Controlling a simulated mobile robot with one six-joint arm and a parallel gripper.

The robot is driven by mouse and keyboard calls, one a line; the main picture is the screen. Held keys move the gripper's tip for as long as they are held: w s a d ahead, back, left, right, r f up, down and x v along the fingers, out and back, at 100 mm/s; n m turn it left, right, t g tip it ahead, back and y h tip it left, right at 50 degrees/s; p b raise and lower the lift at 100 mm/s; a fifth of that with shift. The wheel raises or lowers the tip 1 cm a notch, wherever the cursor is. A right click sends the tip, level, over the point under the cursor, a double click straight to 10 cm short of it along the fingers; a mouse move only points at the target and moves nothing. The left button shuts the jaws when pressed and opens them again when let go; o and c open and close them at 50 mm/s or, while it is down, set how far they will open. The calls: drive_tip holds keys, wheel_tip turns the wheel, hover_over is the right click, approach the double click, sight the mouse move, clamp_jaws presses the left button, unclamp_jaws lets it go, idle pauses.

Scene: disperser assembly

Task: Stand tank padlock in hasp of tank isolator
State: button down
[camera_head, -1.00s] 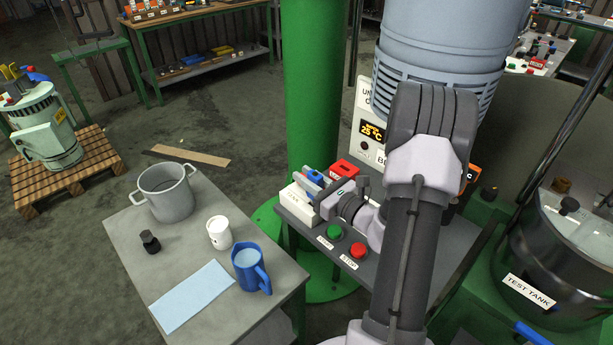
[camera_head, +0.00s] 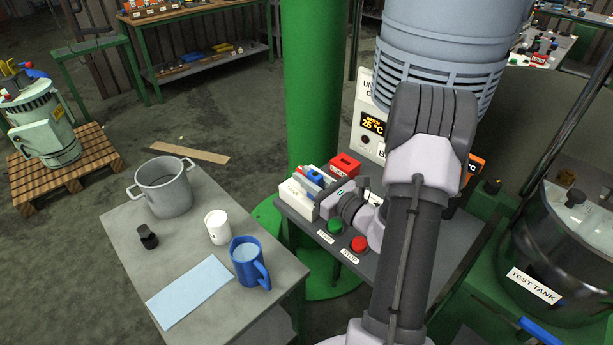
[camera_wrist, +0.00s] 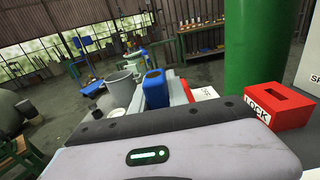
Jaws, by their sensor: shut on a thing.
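My gripper (camera_head: 330,190) is shut on a small blue thing, apparently the tank padlock (camera_head: 316,178), low over the control bench. The tank isolator seems to be the white box with red parts (camera_head: 298,199), right at the gripper's tip. Its red part (camera_wrist: 187,90) shows beside the padlock in the wrist view. The hasp is too small and covered to make out, so I cannot tell whether the padlock touches it.
A red LOCK box (camera_head: 345,166) stands close behind the gripper. Green (camera_head: 335,227) and red (camera_head: 359,244) buttons sit in front of it. A green column (camera_head: 312,90) rises behind. The table on the left holds a pot (camera_head: 163,187), white cup (camera_head: 217,227) and blue jug (camera_head: 248,262).

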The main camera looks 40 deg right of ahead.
drive_tip(key=c, duration=1.2)
unclamp_jaws()
drive_tip(key=shift+s+f, duration=0.1)
drive_tip(key=s+p, duration=0.1)
drive_tip(key=s, duration=0.4)
drive_tip(key=s+d+p, duration=0.1)
drive_tip(key=s, duration=0.5)
drive_tip(key=s+p, duration=0.1)
drive_tip(key=s, duration=0.5)
drive_tip(key=shift+s+d, duration=0.15)
